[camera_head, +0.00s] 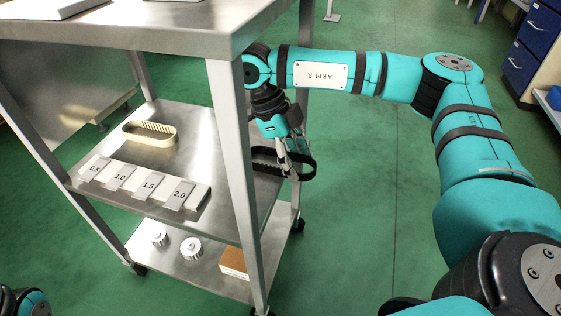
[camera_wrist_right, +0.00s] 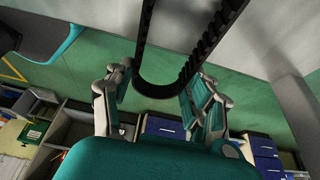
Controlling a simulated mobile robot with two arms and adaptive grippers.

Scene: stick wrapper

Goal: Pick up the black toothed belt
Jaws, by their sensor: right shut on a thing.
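The black toothed belt (camera_head: 309,172) is a loop at the right edge of the cart's middle shelf, partly hidden by a cart leg and my gripper. My right gripper (camera_head: 288,168) reaches down to it from above and is shut on it. In the right wrist view, the belt's curved end (camera_wrist_right: 160,91) hangs between the fingers of the right gripper (camera_wrist_right: 158,98), with its teeth on the inner side. I cannot tell whether the belt still touches the shelf. My left gripper is not in view.
A beige belt (camera_head: 150,133) and a row of white blocks marked 0.5 to 2.0 (camera_head: 146,185) are on the middle shelf. Two metal pulleys (camera_head: 190,248) and a brown-topped box (camera_head: 233,262) are on the lower shelf. The cart's top (camera_head: 150,30) overhangs and its leg (camera_head: 236,180) stands close to my gripper.

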